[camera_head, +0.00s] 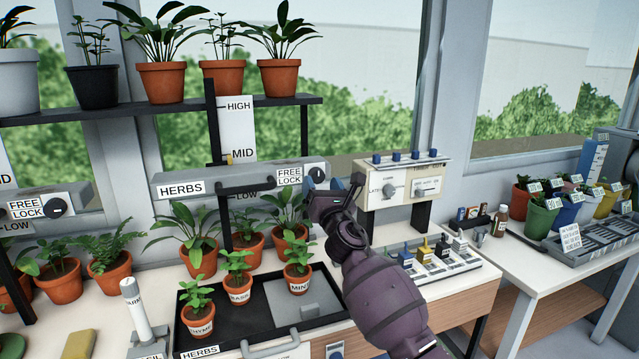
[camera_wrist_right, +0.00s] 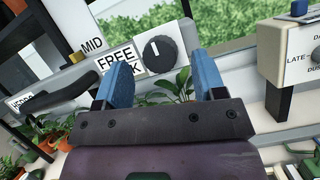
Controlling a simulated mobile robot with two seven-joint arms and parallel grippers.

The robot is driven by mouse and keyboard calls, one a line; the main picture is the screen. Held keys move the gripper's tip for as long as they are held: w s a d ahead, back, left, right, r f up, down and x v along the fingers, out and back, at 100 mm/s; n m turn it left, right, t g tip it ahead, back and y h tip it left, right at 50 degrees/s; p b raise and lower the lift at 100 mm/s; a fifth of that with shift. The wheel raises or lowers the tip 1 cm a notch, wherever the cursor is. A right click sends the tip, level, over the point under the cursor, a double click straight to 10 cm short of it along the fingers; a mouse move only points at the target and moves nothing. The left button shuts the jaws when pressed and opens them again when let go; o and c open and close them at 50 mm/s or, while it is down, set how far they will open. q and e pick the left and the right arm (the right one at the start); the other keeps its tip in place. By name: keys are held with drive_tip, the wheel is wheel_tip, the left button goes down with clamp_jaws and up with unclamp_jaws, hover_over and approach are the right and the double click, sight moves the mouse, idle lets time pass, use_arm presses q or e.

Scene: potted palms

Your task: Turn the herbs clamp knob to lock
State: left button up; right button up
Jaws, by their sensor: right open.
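The herbs clamp knob (camera_head: 316,173) is a round black dial on the right end of the grey HERBS bar (camera_head: 230,183). A FREE/LOCK label (camera_head: 289,176) sits left of it. In the right wrist view the knob (camera_wrist_right: 160,49) lies beyond and between the fingertips, with a pale pointer mark; its exact setting is hard to tell. My right gripper (camera_head: 334,187) is open and empty, just right of and near the knob; its blue fingers (camera_wrist_right: 162,76) are apart and not visibly touching it. My left gripper is not in view.
A black handle (camera_head: 245,188) sticks out from the bar. Below stands a black herbs tray (camera_head: 262,327) with small labelled pots. A cream control box (camera_head: 405,188) is close right of my gripper. A similar bar with another knob (camera_head: 57,206) is at left.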

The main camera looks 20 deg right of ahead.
drive_tip(key=shift+x, duration=0.95)
drive_tip(key=shift+c, duration=0.3)
drive_tip(key=c, duration=0.9)
drive_tip(key=shift+o, duration=0.2)
